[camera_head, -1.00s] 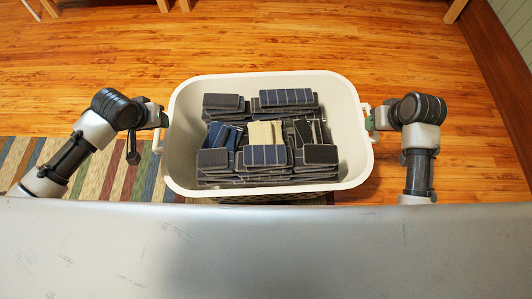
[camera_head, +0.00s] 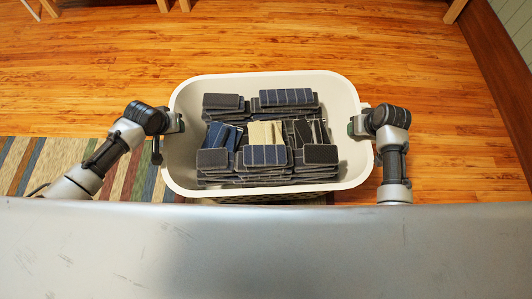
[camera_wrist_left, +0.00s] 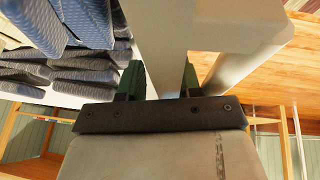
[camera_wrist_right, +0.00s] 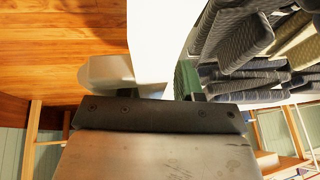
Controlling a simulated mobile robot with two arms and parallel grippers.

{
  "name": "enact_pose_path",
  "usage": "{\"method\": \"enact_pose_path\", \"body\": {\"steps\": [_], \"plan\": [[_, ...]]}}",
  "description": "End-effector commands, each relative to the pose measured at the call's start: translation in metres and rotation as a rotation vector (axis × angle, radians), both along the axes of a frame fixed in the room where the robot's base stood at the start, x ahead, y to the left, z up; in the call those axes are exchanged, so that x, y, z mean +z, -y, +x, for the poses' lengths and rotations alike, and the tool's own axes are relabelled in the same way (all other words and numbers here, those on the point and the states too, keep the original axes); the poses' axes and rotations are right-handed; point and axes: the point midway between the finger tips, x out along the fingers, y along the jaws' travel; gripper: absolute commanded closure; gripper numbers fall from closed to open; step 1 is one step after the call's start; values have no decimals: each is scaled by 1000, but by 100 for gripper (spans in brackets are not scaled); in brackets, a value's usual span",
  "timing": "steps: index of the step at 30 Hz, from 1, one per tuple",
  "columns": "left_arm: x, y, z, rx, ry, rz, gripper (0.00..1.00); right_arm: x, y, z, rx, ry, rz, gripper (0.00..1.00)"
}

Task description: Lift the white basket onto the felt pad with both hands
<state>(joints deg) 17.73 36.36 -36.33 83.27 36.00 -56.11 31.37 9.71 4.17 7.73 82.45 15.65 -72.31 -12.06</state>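The white basket (camera_head: 354,165) stands upright in the middle of the head view, full of folded dark and blue cloths and a beige one. My left gripper (camera_wrist_left: 161,78) is at the basket's left side. Its green fingers stand apart on either side of a white part of the basket (camera_wrist_left: 164,45), beside a handle loop. My right gripper (camera_head: 359,124) is at the right side handle. In the right wrist view one green finger (camera_wrist_right: 186,80) shows beside the white wall; the other is hidden behind the handle (camera_wrist_right: 108,72). I cannot make out the felt pad.
A striped rug (camera_head: 60,165) lies at the left on the wooden floor. My grey body covers the bottom of the head view. A wall with a wooden baseboard (camera_head: 490,60) runs along the right. The floor behind the basket is mostly clear.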

Motion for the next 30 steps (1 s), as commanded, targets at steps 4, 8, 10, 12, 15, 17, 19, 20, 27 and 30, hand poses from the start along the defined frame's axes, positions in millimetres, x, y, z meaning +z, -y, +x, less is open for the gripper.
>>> {"method": "enact_pose_path", "body": {"steps": [4,8,10,12,15,17,19,20,27,30], "plan": [[0,0,0,0,0,0,77,0,0,0,0,0,0,77],[0,0,0,0,0,0,97,0,0,0,0,0,0,97],[0,0,0,0,0,0,100,0,0,0,0,0,0,100],[0,0,0,0,0,0,100,0,0,0,0,0,0,100],[0,0,0,0,0,0,100,0,0,0,0,0,0,100],[0,0,0,0,0,0,100,0,0,0,0,0,0,100],[0,0,0,0,0,0,100,0,0,0,0,0,0,100],[0,0,0,0,0,0,100,0,0,0,0,0,0,100],[0,0,0,0,0,0,100,0,0,0,0,-1,0,100],[0,0,0,0,0,0,100,0,0,0,0,-1,0,100]]}}
